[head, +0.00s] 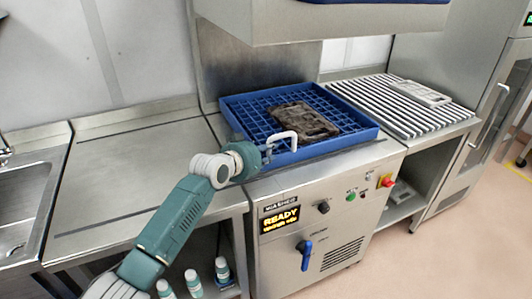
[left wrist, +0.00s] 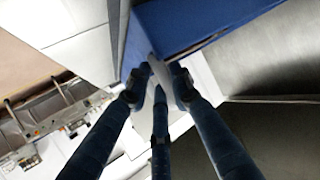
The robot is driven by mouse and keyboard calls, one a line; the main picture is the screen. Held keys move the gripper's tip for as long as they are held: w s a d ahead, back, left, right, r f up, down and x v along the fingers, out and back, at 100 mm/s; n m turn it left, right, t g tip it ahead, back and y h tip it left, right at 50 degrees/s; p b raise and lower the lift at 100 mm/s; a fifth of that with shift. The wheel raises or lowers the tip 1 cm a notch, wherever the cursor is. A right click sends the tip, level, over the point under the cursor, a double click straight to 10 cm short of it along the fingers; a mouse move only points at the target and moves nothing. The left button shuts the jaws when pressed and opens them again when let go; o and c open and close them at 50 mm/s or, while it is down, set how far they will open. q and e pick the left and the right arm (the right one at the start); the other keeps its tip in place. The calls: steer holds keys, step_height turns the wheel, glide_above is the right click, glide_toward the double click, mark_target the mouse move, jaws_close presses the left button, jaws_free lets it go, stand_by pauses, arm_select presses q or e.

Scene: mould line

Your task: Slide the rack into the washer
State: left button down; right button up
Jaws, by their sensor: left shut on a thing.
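The blue rack (head: 325,150) sits on top of the washer (head: 335,225), under its raised hood (head: 330,18). A dark, brown-stained mould (head: 304,121) lies inside the rack. A white handle (head: 281,137) stands at the rack's front left. My left gripper (head: 266,151) is shut on this handle at the rack's front wall. In the left wrist view, the fingers (left wrist: 159,78) close around the pale handle, with the blue rack (left wrist: 195,20) right beyond them. The exact finger contact is partly hidden. My right gripper is not in view.
A bare steel counter (head: 130,165) and a sink (head: 22,205) lie to the left. A slatted rack (head: 375,100) with a light grey plate (head: 420,92) is on the right. The washer's lit READY panel (head: 281,218) and a blue lever (head: 306,254) are on its front. Several bottles (head: 193,283) stand below.

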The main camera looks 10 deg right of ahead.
arm_select(q)
steer(key=shift+d+r, duration=0.1)
steer(key=shift+d, duration=0.05)
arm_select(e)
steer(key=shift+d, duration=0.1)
arm_select(q)
steer(key=c, duration=1.7)
jaws_free()
steer(key=shift+o, duration=0.9)
steer(key=shift+d, duration=0.2)
steer(key=shift+a, duration=0.1)
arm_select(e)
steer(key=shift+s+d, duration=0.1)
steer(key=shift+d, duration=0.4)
arm_select(q)
steer(key=shift+s+a+r, duration=0.15)
steer(key=shift+s+a, duration=0.15)
steer(key=shift+a, duration=0.1)
steer(key=v, duration=1)
steer(key=shift+s+r, duration=0.2)
steer(key=shift+s, duration=0.15)
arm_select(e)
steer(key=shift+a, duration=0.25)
